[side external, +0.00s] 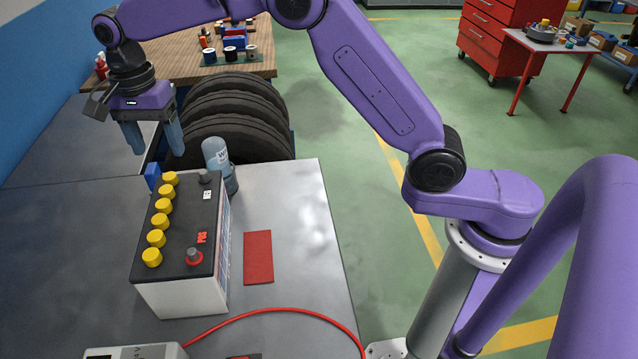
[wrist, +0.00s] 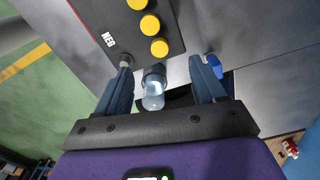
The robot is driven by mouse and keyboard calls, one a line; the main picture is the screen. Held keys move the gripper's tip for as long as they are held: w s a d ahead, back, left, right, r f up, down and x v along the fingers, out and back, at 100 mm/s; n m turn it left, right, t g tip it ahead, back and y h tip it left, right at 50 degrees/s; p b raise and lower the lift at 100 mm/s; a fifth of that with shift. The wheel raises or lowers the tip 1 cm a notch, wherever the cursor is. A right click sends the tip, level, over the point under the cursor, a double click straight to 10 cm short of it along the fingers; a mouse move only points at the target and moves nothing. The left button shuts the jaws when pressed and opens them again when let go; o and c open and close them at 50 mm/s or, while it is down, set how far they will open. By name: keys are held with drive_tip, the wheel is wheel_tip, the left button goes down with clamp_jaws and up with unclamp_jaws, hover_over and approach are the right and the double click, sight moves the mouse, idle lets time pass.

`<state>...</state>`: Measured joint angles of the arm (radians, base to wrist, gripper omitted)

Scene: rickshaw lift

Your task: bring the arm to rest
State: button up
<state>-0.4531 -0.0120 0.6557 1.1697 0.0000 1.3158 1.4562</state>
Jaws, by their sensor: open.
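My gripper (side external: 155,150) is open and hangs with its blue fingers pointing down, above the bench behind the battery. In the wrist view my gripper (wrist: 162,70) has nothing between its fingertips. The clear bottle (wrist: 153,90) shows in the gap between the fingers, but lies beyond them. In the side view the bottle (side external: 217,158) stands beside the battery's far right corner, apart from the fingers. The battery (side external: 183,225) is black and white with a row of yellow caps, and sits upright on the bench. The wrist view shows its NEG end (wrist: 108,40).
The metal bench (side external: 300,230) carries a red pad (side external: 258,257), a small blue object (side external: 152,176) by the battery and a red cable (side external: 270,312). Dark tyres (side external: 235,110) stand behind the bench. A wooden table (side external: 180,62) with small items is farther back. Green floor lies to the right.

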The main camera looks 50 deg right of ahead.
drive_tip(key=shift+r, duration=0.25)
drive_tip(key=shift+s+r+n, duration=0.15)
drive_tip(key=shift+s+n, duration=0.25)
drive_tip(key=s+d+f+n, duration=0.1)
drive_tip(key=s+d+n, duration=0.6)
drive_tip(key=s, duration=0.5)
drive_tip(key=s+d+f+n, duration=0.1)
drive_tip(key=s+d+n, duration=0.6)
drive_tip(key=s, duration=0.5)
drive_tip(key=s+d+f+n, duration=0.1)
drive_tip(key=s+d+n, duration=0.6)
drive_tip(key=s, duration=0.5)
drive_tip(key=shift+s+d+n, duration=0.2)
drive_tip(key=shift+s+n, duration=0.05)
drive_tip(key=shift+n, duration=0.85)
